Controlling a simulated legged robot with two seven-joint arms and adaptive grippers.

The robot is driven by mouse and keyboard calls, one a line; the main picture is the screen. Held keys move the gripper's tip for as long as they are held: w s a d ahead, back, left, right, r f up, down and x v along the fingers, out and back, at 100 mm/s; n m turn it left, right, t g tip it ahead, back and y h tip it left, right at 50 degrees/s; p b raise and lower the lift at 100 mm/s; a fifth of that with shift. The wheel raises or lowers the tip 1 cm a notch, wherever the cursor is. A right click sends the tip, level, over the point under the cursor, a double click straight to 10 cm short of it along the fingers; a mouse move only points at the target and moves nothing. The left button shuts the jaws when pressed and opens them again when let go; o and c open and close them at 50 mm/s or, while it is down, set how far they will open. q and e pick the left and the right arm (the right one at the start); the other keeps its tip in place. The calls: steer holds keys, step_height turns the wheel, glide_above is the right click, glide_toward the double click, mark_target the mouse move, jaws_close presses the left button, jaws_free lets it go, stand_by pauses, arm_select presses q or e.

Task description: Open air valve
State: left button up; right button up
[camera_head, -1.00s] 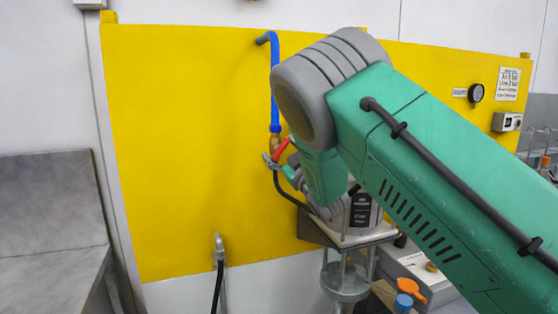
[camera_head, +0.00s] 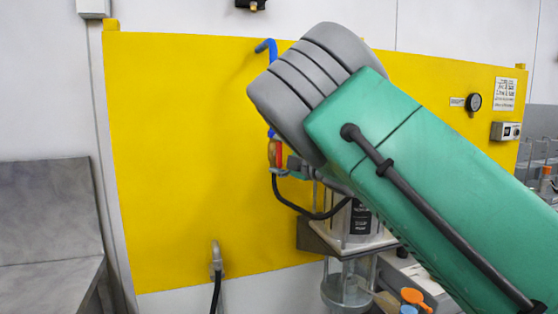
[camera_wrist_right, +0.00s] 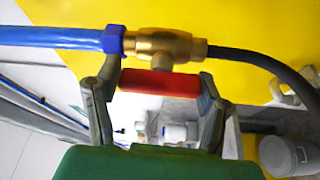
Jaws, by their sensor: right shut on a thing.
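The air valve is a brass body (camera_wrist_right: 165,45) between a blue pipe (camera_wrist_right: 55,38) and a black hose (camera_wrist_right: 260,62) in the right wrist view. Its red handle (camera_wrist_right: 145,82) lies across between the two fingers of my right gripper (camera_wrist_right: 160,82), which is shut on it. In the head view the red handle (camera_head: 278,152) stands nearly upright beside the brass valve (camera_head: 271,152), in front of the yellow panel. My right forearm hides much of the pipe and gripper there. My left gripper is not in view.
The yellow panel (camera_head: 180,150) has a gauge (camera_head: 473,102) at right. A clear-walled agitator unit (camera_head: 350,280) stands below my right arm. A tap with a hose (camera_head: 216,262) is at lower left. The panel's left part is clear.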

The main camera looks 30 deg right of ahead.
steer(key=shift+a+f+n+g, duration=0.15)
steer(key=shift+n+g, duration=0.15)
steer(key=shift+n, duration=0.5)
steer(key=shift+c, duration=0.2)
steer(key=shift+f, duration=0.1)
steer(key=o, duration=1.1)
steer(key=shift+o, duration=0.2)
